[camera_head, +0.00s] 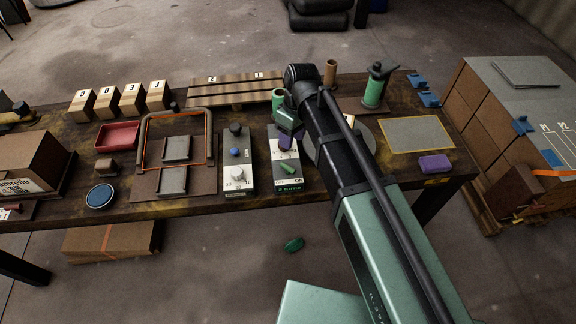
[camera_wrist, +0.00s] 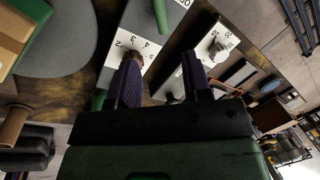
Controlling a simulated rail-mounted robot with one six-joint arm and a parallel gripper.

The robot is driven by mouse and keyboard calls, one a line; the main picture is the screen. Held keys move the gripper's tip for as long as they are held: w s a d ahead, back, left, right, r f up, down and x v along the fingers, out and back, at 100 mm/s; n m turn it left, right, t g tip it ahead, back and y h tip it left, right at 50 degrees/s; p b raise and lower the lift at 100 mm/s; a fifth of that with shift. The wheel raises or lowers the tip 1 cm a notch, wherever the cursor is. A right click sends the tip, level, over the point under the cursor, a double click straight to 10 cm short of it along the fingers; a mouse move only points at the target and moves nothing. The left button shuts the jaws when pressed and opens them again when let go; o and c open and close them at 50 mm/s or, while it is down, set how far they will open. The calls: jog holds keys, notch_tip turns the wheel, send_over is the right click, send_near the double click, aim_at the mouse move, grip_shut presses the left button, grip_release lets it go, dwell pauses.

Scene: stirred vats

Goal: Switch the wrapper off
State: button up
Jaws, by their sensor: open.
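The wrapper's control box (camera_head: 273,158) stands on the bench, with a white numbered dial face and a green lever (camera_head: 288,170) between OFF and ON labels. The lever's right end slants toward the ON side. In the wrist view the lever (camera_wrist: 160,14) shows at the top, beyond the numbered face (camera_wrist: 146,47). My gripper (camera_head: 286,142) is above the box's dial area, behind the lever. In the wrist view its purple fingers (camera_wrist: 160,65) are apart, with a brown knob (camera_wrist: 132,57) near the left fingertip. Contact cannot be told. A grey turntable (camera_head: 362,133) is partly hidden behind my arm.
A second control box (camera_head: 237,172) with blue and white knobs stands close on the left. A purple block (camera_head: 435,163) and a yellow-edged mat (camera_head: 416,134) lie to the right. A green roll (camera_head: 374,92) stands behind. The bench's front edge is close to the lever.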

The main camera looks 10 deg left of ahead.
aim_at(288, 166)
jog(key=f+b, duration=0.3)
jog(key=s+f+b, duration=0.1)
jog(key=f+b, duration=0.3)
jog(key=s+f+b, duration=0.1)
jog(key=f+b, duration=0.2)
jog(key=b, duration=0.1)
jog(key=shift+s+a+f, duration=0.15)
jog(key=shift+a+f, duration=0.1)
jog(key=shift+f, duration=0.15)
jog(key=shift+r, duration=0.15)
jog(key=shift+c, duration=0.3)
grip_shut()
